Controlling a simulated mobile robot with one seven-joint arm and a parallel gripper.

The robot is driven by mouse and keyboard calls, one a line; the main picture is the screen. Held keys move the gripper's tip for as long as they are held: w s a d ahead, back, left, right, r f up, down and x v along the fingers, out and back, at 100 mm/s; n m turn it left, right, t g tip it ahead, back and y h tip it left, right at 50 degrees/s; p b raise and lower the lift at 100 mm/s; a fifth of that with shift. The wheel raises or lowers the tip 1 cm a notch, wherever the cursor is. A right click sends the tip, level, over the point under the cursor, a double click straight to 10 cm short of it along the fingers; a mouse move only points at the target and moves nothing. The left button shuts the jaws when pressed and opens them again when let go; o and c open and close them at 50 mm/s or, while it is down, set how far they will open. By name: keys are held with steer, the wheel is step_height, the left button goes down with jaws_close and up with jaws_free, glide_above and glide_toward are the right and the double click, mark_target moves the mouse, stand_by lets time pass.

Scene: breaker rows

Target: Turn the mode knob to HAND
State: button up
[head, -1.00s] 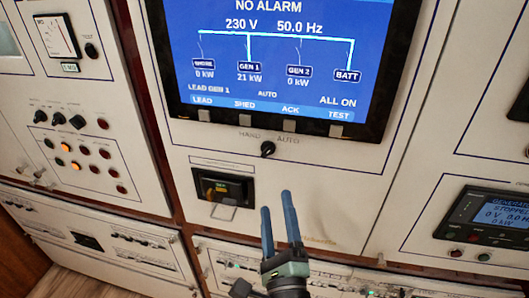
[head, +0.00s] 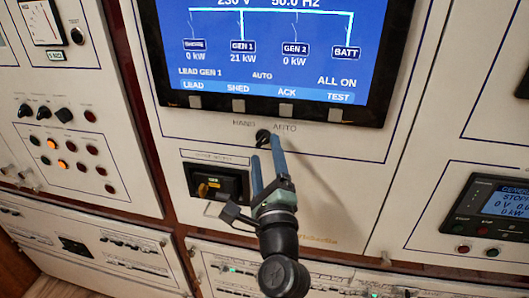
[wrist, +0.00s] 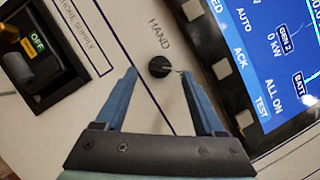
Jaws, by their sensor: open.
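The mode knob (head: 263,137) is a small black knob on the white panel below the large screen, between the labels HAND (head: 244,123) and AUTO (head: 285,128). In the wrist view the knob (wrist: 160,67) lies between my fingertips, with a gap on both sides. Its light mark points right, away from the HAND label (wrist: 160,34); the AUTO label is hidden there. My gripper (head: 265,148) is open and empty, its blue fingers reaching up to the knob. I cannot tell how far the tips are from the panel.
The screen (head: 262,50) with a row of grey buttons is just above the knob. A shore supply switch (head: 215,184) marked OFF or ON is recessed at lower left. Small knobs and lamps (head: 65,145) fill the left panel. A generator controller (head: 495,210) is at right.

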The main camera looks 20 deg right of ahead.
mark_target(263, 139)
steer(key=shift+x, duration=1.1)
jaws_close()
